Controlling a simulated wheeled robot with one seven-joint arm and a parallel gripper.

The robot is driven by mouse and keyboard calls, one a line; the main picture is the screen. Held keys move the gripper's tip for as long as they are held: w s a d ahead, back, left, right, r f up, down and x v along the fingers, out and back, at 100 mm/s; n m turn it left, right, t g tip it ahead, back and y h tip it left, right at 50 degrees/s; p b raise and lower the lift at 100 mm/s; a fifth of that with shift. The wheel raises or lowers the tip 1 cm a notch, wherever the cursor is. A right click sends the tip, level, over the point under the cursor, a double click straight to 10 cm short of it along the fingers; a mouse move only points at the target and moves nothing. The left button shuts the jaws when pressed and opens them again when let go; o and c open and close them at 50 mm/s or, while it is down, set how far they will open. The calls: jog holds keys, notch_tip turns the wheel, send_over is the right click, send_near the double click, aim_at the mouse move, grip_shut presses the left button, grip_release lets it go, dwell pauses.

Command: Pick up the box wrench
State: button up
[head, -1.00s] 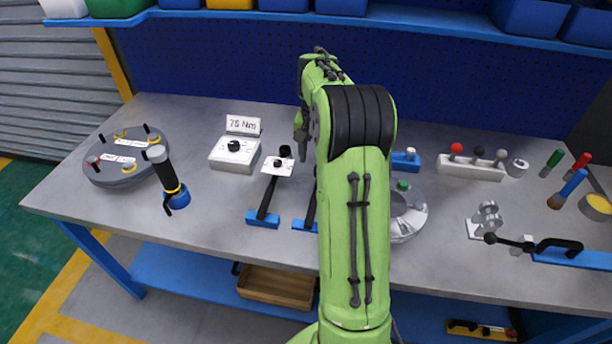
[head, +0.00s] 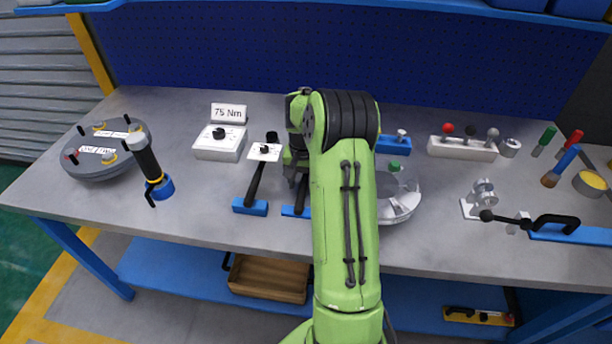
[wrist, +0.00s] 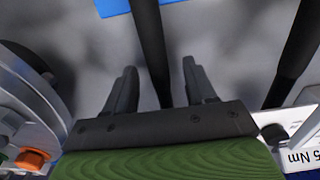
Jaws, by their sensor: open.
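The likely box wrench is a dark bar (wrist: 152,45) in the wrist view, running between my two fingers. In the head view only a short piece of this bar (head: 302,192) shows, with a blue block (head: 295,211) at its near end; my arm hides the rest. My gripper (wrist: 159,68) is open, with one finger on each side of the bar and gaps visible on both sides. I cannot tell how far above the bench the fingertips are. In the head view my gripper (head: 291,172) is low over the bench, partly behind my arm.
A round metal part (head: 402,206) sits right of my arm. The 75 Nm box (head: 220,146) and grey flanged disc (head: 95,160) stand left.

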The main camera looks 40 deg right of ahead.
aim_at(303, 182)
jog(key=shift+r, duration=0.1)
grip_shut()
notch_tip(303, 182, up, 10)
jog(key=p, duration=0.3)
jog(key=c, duration=0.6)
grip_release()
grip_shut()
jog(key=shift+r, duration=0.1)
